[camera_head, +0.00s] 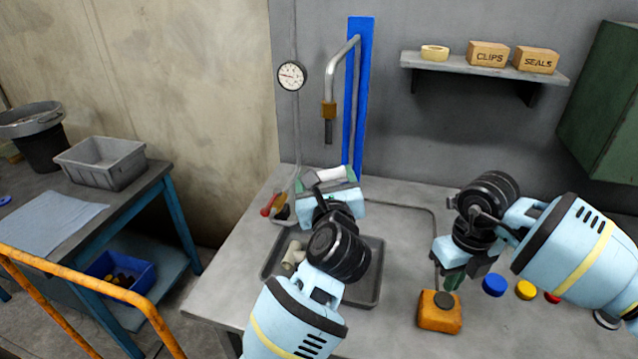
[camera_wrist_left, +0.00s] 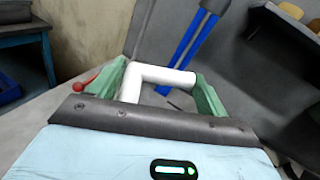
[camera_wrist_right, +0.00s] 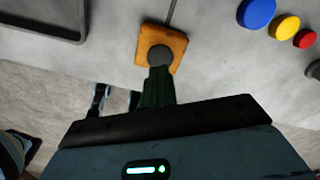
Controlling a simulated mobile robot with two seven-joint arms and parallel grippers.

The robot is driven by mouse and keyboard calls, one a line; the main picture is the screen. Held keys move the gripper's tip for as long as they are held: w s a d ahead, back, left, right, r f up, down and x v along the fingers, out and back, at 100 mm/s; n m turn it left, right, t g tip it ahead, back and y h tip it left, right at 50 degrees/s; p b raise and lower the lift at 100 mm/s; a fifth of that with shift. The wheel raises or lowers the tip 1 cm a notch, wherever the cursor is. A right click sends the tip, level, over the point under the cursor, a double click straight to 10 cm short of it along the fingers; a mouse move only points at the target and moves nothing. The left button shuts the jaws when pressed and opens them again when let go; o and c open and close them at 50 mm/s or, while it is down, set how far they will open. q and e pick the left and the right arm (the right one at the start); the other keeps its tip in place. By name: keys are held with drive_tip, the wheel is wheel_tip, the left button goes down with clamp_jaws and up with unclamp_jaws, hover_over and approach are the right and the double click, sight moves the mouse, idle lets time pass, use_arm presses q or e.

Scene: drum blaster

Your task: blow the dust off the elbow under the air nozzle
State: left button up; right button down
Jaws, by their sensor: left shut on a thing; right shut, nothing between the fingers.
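The white elbow (camera_head: 332,173) is held between the green fingers of my left gripper (camera_head: 330,179), which is shut on it. It also shows in the left wrist view (camera_wrist_left: 165,75) as a bent pipe; I cannot make out dust on it. The air nozzle (camera_head: 328,130) points down, with a gap between its tip and the elbow below. My right gripper (camera_head: 453,280) is shut and empty, pointing down at the dark button (camera_wrist_right: 159,55) on the orange box (camera_head: 438,317). The fingertips overlap the button's edge in the right wrist view; I cannot tell whether they touch.
A grey tray (camera_head: 371,284) holding a beige pipe piece (camera_head: 293,254) lies under my left arm. Blue (camera_head: 494,285), yellow (camera_head: 526,290) and red buttons sit right of the orange box. A red-handled item (camera_head: 270,206) is left of my left gripper. A gauge (camera_head: 291,76) hangs behind.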

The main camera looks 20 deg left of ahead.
drive_tip(key=shift+r, duration=1.35)
